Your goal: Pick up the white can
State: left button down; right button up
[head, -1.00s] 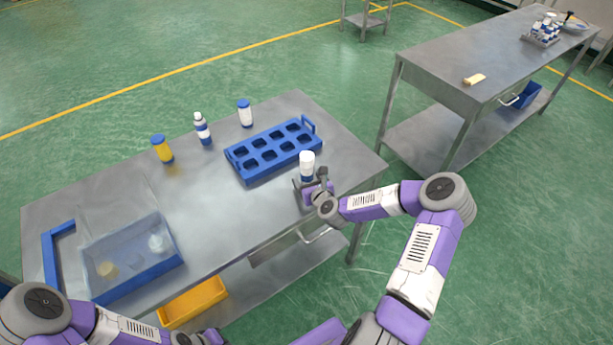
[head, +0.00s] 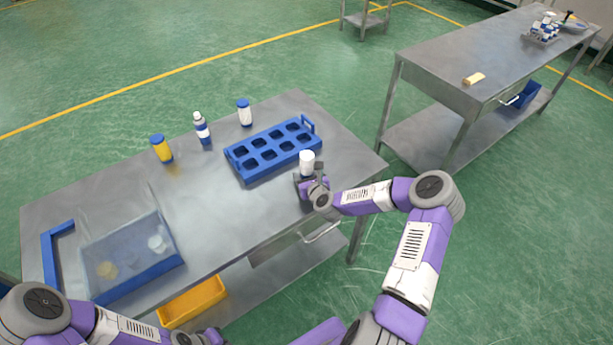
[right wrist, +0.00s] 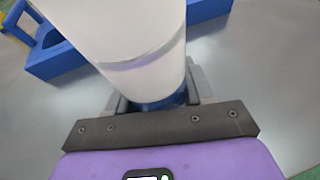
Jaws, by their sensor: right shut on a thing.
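The white can (head: 307,160) stands upright near the right edge of the table, in front of the blue rack's right end. My right gripper (head: 310,184) is shut around its lower part. In the right wrist view the white can (right wrist: 135,40) rises between the fingers of the gripper (right wrist: 158,98), and a dark blue band shows at its base. The fingers hide part of its lower end, and I cannot tell whether it touches the table.
A blue rack (head: 239,168) with several empty holes lies close behind the can. A yellow can (head: 161,149), a white-and-blue bottle (head: 202,130) and another white-and-blue can (head: 244,114) stand at the back. A transparent-topped blue bin (head: 140,281) is at the left.

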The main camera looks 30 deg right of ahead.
aim_at(308, 159)
notch_tip(308, 159, up, 10)
jog(key=shift+p, duration=0.65)
jog(key=shift+n+y, duration=0.4)
jog(key=s+a+f, duration=0.1)
jog(key=a, duration=0.2)
jog(key=s+a+f+b, duration=0.1)
jog(key=a, duration=0.2)
jog(key=s+a+f, duration=0.1)
jog(key=a, duration=0.2)
jog(key=shift+s, duration=0.1)
jog(key=shift+n+y, duration=0.5)
jog(key=shift+y, duration=0.1)
jog(key=s+a, duration=0.2)
jog(key=a, duration=0.1)
jog(key=s+a+f+b, duration=0.1)
jog(key=s+a, duration=0.3)
jog(key=a, duration=0.1)
jog(key=shift+s+a+f+b, duration=0.15)
jog(key=shift+a+f+b, duration=0.1)
jog(key=shift+a+b, duration=0.1)
jog(key=shift+s+a, duration=0.1)
jog(key=shift+s, duration=0.2)
